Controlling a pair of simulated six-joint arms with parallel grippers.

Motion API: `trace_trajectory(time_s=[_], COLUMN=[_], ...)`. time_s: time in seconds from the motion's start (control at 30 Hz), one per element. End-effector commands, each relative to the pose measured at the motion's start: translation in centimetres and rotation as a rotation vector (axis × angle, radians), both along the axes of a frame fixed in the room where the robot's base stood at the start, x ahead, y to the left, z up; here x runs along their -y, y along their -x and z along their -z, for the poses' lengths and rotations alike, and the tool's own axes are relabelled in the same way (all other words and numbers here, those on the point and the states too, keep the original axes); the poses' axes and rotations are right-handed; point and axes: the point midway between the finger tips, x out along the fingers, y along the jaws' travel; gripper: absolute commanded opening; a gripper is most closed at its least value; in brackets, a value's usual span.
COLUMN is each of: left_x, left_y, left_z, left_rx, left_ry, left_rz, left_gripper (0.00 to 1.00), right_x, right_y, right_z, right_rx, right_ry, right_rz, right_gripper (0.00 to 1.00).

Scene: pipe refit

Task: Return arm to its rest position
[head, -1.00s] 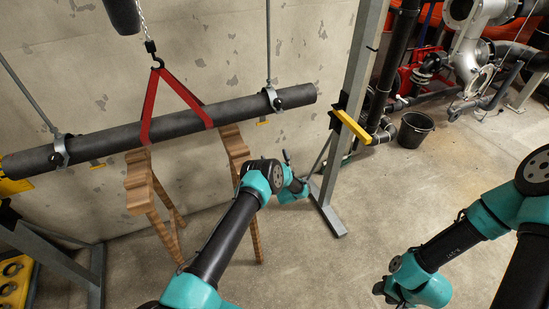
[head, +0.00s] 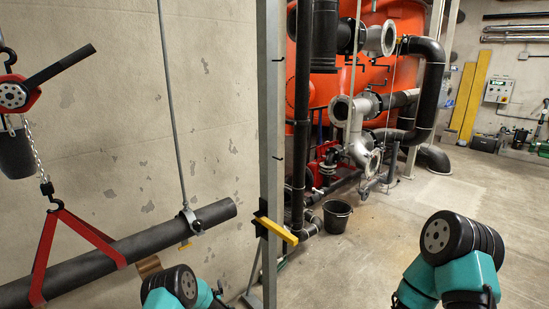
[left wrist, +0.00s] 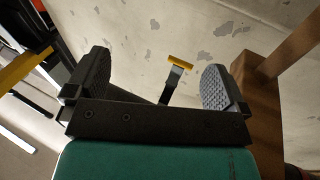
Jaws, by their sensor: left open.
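My left arm (head: 172,288) shows at the bottom of the head view as a black and teal joint; its gripper is below the frame there. In the left wrist view my left gripper (left wrist: 158,92) is open, its two black fingers wide apart with nothing between them. A small yellow-topped bracket (left wrist: 180,63) shows beyond the fingers, against the wall. My right arm (head: 455,255) is bent at the lower right of the head view, and its gripper is out of view.
A dark pipe (head: 80,273) hangs in a red sling (head: 43,262) and a clamp (head: 191,222) at left. A grey post (head: 270,130) with a yellow bracket (head: 277,230) stands mid-view. A black bucket (head: 337,216) stands behind. A wooden stand (left wrist: 257,85) is right of the fingers.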

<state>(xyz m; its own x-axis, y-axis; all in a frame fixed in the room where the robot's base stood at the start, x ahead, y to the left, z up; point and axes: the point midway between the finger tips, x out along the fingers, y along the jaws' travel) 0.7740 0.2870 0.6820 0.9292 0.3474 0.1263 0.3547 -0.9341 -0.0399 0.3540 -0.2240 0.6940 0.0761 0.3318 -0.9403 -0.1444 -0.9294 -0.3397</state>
Motion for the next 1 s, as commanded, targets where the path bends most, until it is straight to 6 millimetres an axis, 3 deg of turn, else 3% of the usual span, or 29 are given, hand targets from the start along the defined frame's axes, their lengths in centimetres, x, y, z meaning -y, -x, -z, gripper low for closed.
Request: trace_trajectory(time_s=[0.17, 0.27, 0.37, 0.5, 0.8, 0.9, 1.0], left_x=[1.2, 2.1, 2.9, 4.2, 5.9, 6.1, 6.2], left_y=[3.9, 7.2, 11.3, 18.5, 35.4, 39.3, 41.4], left_z=[1.8, 2.8, 3.4, 3.6, 0.8, -0.3, -1.0], left_rx=[-0.286, -0.450, -0.620, -0.864, -1.359, -1.466, -1.526], left_ry=[0.150, 0.238, 0.322, 0.440, 0.648, 0.686, 0.706], left_rz=[0.149, 0.218, 0.276, 0.341, 0.408, 0.413, 0.414], left_gripper=[1.00, 1.00, 1.00, 1.00, 1.00, 1.00, 1.00], right_x=[0.0, 0.0, 0.0, 0.0, 0.0, 0.0, 0.0], right_y=[0.0, 0.0, 0.0, 0.0, 0.0, 0.0, 0.0], right_z=[0.0, 0.0, 0.0, 0.0, 0.0, 0.0, 0.0], right_rx=[0.000, 0.000, 0.000, 0.000, 0.000, 0.000, 0.000], right_ry=[0.000, 0.000, 0.000, 0.000, 0.000, 0.000, 0.000], right_rz=[0.000, 0.000, 0.000, 0.000, 0.000, 0.000, 0.000], right_gripper=[0.43, 0.43, 0.43, 0.43, 0.43, 0.43, 0.43])
